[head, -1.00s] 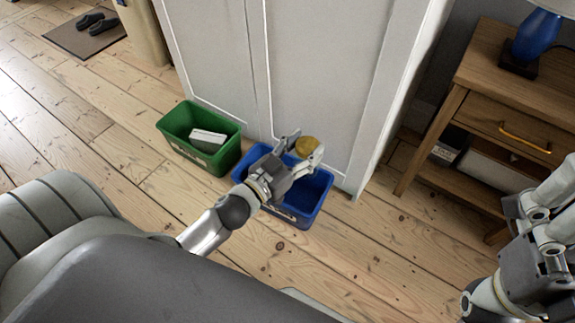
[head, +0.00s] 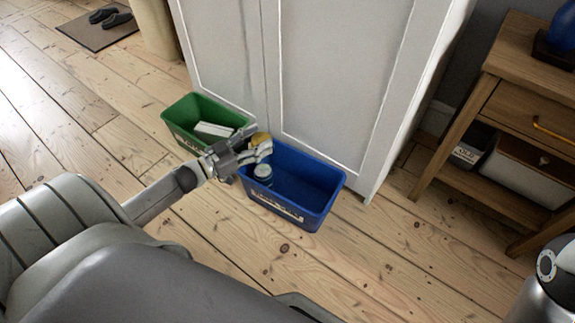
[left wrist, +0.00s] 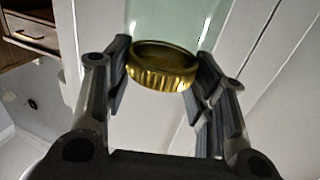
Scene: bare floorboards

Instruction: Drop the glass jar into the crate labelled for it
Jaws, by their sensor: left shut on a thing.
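The glass jar shows its gold lid (head: 262,138) in the head view; the left wrist view shows the lid (left wrist: 162,68) and pale green glass (left wrist: 175,22) beyond it. My left gripper (head: 250,152) is shut on the jar, its fingers on either side by the lid. It is over the neighbouring ends of the blue crate (head: 318,212) and the green crate (head: 172,118). The gripper hides most of the jar's body in the head view. Both crates have pale labels on the front, too small to read. My right gripper is out of view.
A small round pale-topped container (head: 263,172) appears to stand in the blue crate's left end. A white block (head: 213,130) lies in the green crate. A white cabinet (head: 330,80) stands close behind; a wooden side table (head: 480,110) is at right. The front floor is clear.

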